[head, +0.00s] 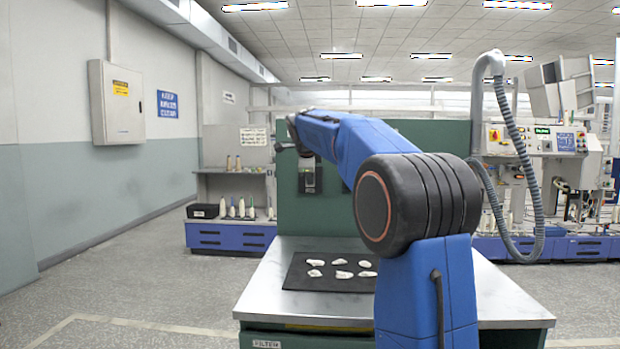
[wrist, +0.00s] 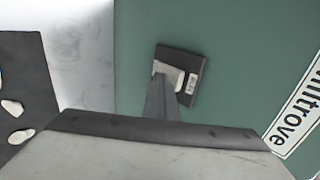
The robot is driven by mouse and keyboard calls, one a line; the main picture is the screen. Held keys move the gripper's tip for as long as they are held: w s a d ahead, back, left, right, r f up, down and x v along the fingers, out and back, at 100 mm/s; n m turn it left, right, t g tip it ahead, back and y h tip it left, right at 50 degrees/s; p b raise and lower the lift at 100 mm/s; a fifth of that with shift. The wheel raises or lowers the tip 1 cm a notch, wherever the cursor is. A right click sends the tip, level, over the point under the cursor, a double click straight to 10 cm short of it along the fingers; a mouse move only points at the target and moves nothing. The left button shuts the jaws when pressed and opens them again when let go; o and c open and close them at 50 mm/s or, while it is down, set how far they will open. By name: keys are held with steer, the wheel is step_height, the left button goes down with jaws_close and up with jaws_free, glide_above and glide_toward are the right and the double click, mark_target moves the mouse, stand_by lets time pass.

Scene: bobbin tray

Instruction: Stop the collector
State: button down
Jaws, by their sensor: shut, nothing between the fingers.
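The collector is a green cabinet with an upright green back panel (head: 345,205) and a steel top (head: 505,300). A dark switch box (head: 310,181) is mounted on the panel. In the wrist view the switch box (wrist: 199,66) shows a pale plate and a small label, partly covered by my gripper.
A black mat (head: 300,275) with several white fluffy pieces lies on the steel top. A blue-drawered bench (head: 230,236) with bobbins stands behind at left. A textile machine with a grey hose (head: 525,165) stands at right. Floor at left is clear.

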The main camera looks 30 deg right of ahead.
steer(key=shift+w, duration=0.1)
steer(key=shift+r, duration=0.95)
steer(key=shift+d, duration=0.1)
